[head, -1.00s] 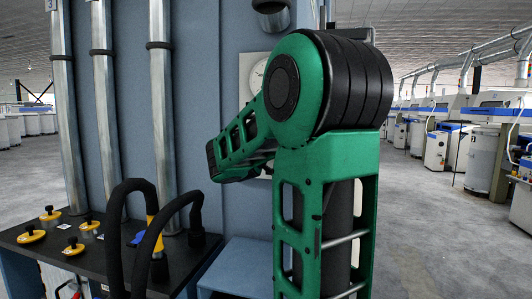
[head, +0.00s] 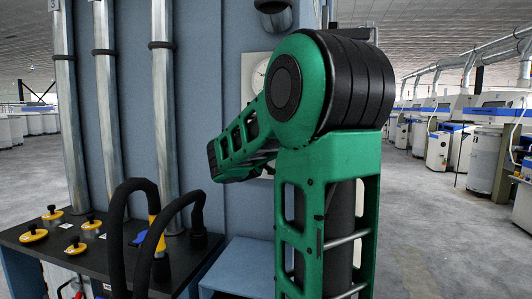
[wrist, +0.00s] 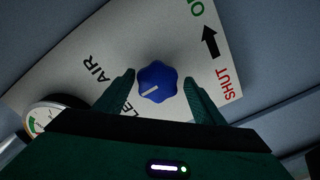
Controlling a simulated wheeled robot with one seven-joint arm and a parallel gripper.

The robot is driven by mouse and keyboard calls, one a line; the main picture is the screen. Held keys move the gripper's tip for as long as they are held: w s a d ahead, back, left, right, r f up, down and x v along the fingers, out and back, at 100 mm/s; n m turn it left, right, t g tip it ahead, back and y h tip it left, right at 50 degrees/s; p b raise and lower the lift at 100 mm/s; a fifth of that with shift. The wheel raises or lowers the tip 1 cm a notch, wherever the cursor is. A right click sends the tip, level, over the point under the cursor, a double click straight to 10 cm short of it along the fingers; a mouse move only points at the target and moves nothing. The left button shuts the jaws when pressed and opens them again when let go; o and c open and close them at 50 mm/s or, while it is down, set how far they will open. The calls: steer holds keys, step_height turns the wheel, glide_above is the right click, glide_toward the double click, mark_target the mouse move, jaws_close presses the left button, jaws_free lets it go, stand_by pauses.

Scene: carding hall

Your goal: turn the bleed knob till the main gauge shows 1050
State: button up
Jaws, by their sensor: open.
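The bleed knob (wrist: 158,82) is blue and lobed, with a pale pointer line, on a white panel (wrist: 130,40) in the wrist view. My gripper (wrist: 158,84) is open, its two green fingers on either side of the knob. I cannot tell whether they touch it. A gauge (wrist: 42,118) shows partly at the lower left of the wrist view, cut by my gripper; its reading is not legible. In the head view a gauge (head: 260,72) is partly hidden behind my green arm, and its reading is not legible. The knob is hidden there.
The panel lettering shows AIR, SHUT and an arrow. In the head view a dark bench (head: 60,245) with several yellow-based knobs and black hoses (head: 118,225) stands at the left. Grey pipes (head: 105,110) rise along the blue cabinet (head: 208,60). Open floor lies at the right.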

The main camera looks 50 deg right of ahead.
steer(key=v, duration=1)
steer(key=shift+s+a, duration=0.15)
steer(key=shift+a, duration=0.25)
